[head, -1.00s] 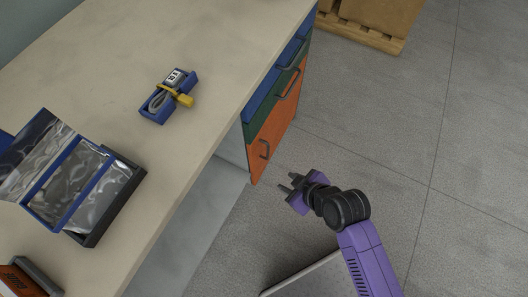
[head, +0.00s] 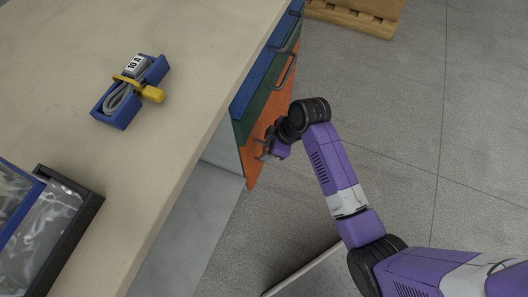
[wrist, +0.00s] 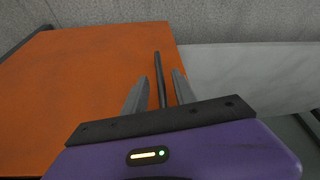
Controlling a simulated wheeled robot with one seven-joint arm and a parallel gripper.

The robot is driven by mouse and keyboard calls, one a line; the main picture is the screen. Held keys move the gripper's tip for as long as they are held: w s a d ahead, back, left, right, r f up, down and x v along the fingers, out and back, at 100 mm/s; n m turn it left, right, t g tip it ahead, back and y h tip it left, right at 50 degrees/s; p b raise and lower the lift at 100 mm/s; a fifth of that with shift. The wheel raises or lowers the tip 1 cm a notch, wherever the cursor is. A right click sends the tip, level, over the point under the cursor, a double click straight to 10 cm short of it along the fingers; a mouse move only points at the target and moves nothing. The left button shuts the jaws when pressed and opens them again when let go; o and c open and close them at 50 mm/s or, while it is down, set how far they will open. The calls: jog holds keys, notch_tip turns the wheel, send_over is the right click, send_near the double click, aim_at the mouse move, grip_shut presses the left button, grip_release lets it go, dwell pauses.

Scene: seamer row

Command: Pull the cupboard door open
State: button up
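The orange cupboard door (head: 249,168) is on the front of the bench unit, below a green drawer and a blue drawer. It looks closed. Its dark bar handle (wrist: 157,60) stands out from the door near one edge in the wrist view. My gripper (head: 264,149) is at the handle in the head view, partly hidden by my own wrist. In the wrist view its two grey fingers stand apart, one on each side of the handle bar, with gaps showing. The fingers are open and not closed on the bar.
The bench top (head: 190,75) carries a blue holder (head: 119,112) with a grey cable and yellow part. A dark-edged tray (head: 75,190) is at the lower left. A wooden pallet (head: 352,18) stands at the back.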

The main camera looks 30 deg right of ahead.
jog(key=shift+b+x, duration=0.3)
jog(key=shift+x, duration=1.05)
grip_shut()
dwell(0.4)
